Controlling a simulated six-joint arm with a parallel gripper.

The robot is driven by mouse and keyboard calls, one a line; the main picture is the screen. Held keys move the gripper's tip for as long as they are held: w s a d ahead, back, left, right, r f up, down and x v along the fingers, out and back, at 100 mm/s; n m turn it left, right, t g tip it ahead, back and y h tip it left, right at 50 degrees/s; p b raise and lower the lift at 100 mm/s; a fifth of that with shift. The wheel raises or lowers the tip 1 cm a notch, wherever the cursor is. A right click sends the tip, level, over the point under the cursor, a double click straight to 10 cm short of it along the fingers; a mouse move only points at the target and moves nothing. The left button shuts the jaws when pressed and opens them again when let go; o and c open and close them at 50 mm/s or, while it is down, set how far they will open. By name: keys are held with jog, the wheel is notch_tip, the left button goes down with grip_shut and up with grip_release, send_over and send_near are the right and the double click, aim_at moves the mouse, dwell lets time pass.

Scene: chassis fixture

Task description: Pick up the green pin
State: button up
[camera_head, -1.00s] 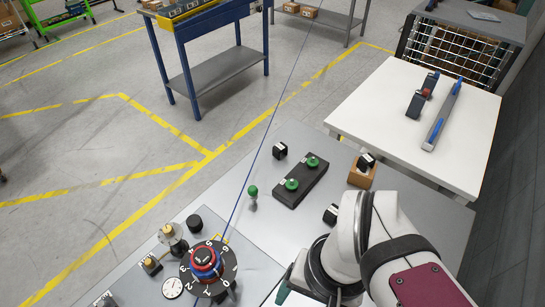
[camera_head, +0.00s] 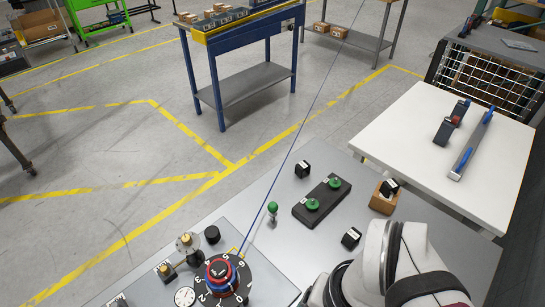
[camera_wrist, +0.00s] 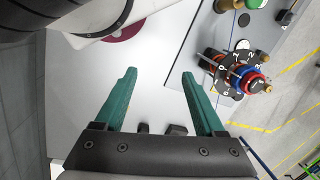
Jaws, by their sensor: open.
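A green-headed pin (camera_head: 272,208) stands upright on the grey worktop in the head view, left of a black block (camera_head: 300,212). Two more green-headed pins sit in that block, a nearer one (camera_head: 312,204) and a farther one (camera_head: 335,183). My gripper (camera_wrist: 159,76) shows in the wrist view with its two teal fingers apart and nothing between them. The fingers point over a pale surface, and no green pin is clear between them. In the head view my arm fills the bottom right and the fingers are out of sight.
A numbered dial with a red and blue knob (camera_head: 222,270) stands at the front, beside a gauge (camera_head: 185,297) and a brass-topped post (camera_head: 188,244). Small black blocks (camera_head: 303,169) and a wooden block (camera_head: 383,201) stand around the black block. A white table (camera_head: 420,140) adjoins behind.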

notch_tip(320, 180, up, 5)
jog(key=w+d+f+n+t+h, duration=0.25)
jog(key=w+d, duration=0.25)
jog(key=w, duration=0.6)
jog(key=r+n+t+y, duration=0.2)
jog(key=n+t+y, duration=0.4)
jog(key=t, duration=0.4)
send_over(275, 209)
jog(key=s+d, duration=0.2)
jog(key=s, duration=0.1)
jog(key=n, duration=0.1)
jog(key=shift+n, duration=0.25)
jog(key=f, duration=1.3)
jog(key=a+f, duration=0.1)
jog(key=f, duration=0.6)
jog(key=shift+w+f, duration=0.15)
jog(key=shift+w, duration=0.1)
jog(key=x, duration=0.7)
jog(key=shift+w, duration=0.15)
grip_shut()
